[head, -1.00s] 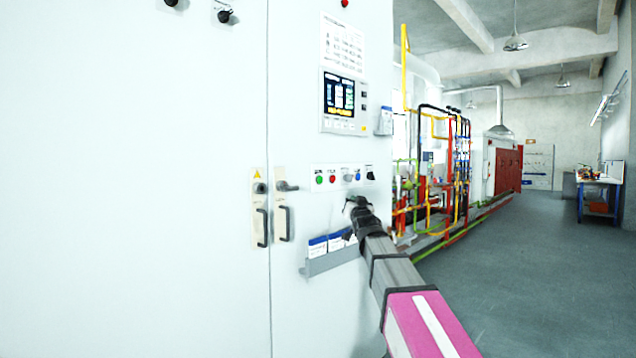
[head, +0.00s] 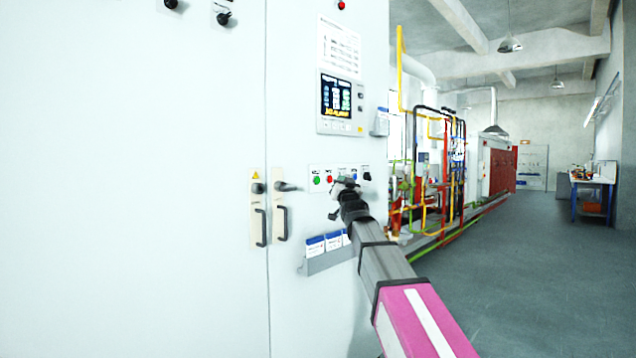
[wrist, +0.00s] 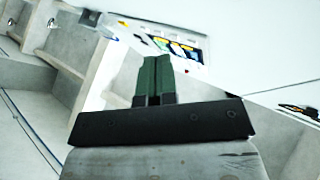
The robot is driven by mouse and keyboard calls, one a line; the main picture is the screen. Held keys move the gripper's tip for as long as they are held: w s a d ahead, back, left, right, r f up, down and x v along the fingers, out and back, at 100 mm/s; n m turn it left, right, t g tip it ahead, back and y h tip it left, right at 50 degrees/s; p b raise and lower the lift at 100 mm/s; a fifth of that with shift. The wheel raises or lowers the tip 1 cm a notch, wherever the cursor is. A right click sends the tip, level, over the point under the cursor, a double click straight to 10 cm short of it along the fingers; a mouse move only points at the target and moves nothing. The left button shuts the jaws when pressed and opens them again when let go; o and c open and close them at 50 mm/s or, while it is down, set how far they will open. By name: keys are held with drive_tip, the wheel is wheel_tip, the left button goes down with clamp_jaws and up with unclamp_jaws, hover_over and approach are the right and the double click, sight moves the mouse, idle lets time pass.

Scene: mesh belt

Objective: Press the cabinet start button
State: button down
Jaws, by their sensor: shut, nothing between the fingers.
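The white cabinet (head: 200,110) fills the left half of the head view. Its button strip has a green button (head: 316,180), a red button (head: 329,179), a blue button (head: 352,177) and a black knob (head: 366,176). The labels are too small to read, so I take the green one as the start button. My gripper (head: 346,184) is in front of the strip, right of the green and red buttons, and hides part of its middle. Its green fingers (wrist: 155,78) are closed together and empty in the wrist view. Contact with the panel cannot be told.
A display screen (head: 340,97) sits above the strip. Door handles (head: 261,226) are to the left, and a leaflet holder (head: 325,258) is below. Colored pipework (head: 430,180) stands behind at right. The floor (head: 540,270) at right is clear.

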drive_tip(key=w+a, duration=0.4)
drive_tip(key=a, duration=0.2)
drive_tip(key=shift+w, duration=0.35)
idle(1.9)
drive_tip(key=shift+w+a, duration=0.25)
drive_tip(key=shift+a, duration=0.05)
drive_tip(key=shift+w+a, duration=0.3)
drive_tip(key=shift+a, duration=0.05)
idle(0.9)
idle(0.4)
drive_tip(key=shift+s+d, duration=0.55)
drive_tip(key=shift+d, duration=0.1)
drive_tip(key=shift+d, duration=0.1)
drive_tip(key=shift+s+d, duration=0.8)
drive_tip(key=shift+d, duration=0.15)
drive_tip(key=shift+s+d, duration=0.75)
drive_tip(key=shift+d, duration=0.2)
